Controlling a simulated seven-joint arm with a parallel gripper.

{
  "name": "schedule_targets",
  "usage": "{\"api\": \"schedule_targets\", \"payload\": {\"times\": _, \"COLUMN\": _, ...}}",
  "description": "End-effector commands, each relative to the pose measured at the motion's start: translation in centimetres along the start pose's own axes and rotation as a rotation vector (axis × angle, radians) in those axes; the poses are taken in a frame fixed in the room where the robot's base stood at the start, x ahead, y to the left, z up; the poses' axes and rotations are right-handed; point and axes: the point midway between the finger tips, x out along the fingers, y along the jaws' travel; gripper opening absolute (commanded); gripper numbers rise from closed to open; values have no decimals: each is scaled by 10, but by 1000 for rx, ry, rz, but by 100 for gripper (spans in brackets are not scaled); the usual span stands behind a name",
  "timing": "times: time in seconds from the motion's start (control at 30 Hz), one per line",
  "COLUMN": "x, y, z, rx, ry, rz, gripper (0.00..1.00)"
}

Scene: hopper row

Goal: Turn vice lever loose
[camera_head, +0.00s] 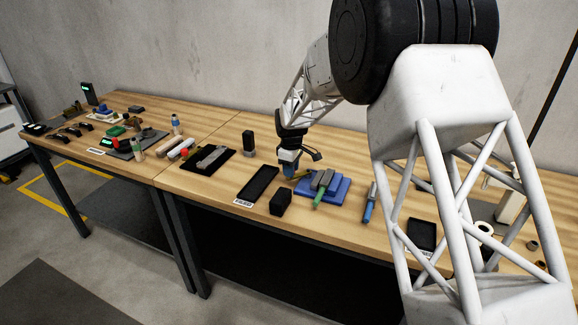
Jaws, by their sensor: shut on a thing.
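A yellow thing (301,175) shows just to the right of the fingertips. I cannot pick out the vice or its lever for certain in this view. A blue mat or block (342,188) lies right of the gripper, with grey pieces and a green-handled tool (320,195) on it.
A long black tray (243,196) and a black box (281,203) stand in front of the gripper. A black upright block (249,144) and a black mat (190,165) with a grey part are to the left. A blue-handled tool (368,210) lies to the right. My arm hides much of the right bench.

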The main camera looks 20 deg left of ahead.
Motion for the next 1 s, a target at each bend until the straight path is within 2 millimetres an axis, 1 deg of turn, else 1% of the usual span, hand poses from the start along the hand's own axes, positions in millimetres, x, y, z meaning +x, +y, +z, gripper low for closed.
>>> {"api": "schedule_targets", "payload": {"times": 0.3, "x": -1, "y": -10, "z": 21, "rx": -296, "ry": 0, "rz": -1, "gripper": 0}}
{"api": "schedule_targets", "payload": {"times": 0.6, "x": -1, "y": -14, "z": 37, "rx": -533, "ry": 0, "rz": 0, "gripper": 0}}
{"api": "schedule_targets", "payload": {"times": 0.8, "x": 0, "y": -14, "z": 44, "rx": -624, "ry": 0, "rz": -1, "gripper": 0}}
{"api": "schedule_targets", "payload": {"times": 1.0, "x": 0, "y": -14, "z": 46, "rx": -661, "ry": 0, "rz": -1, "gripper": 0}}
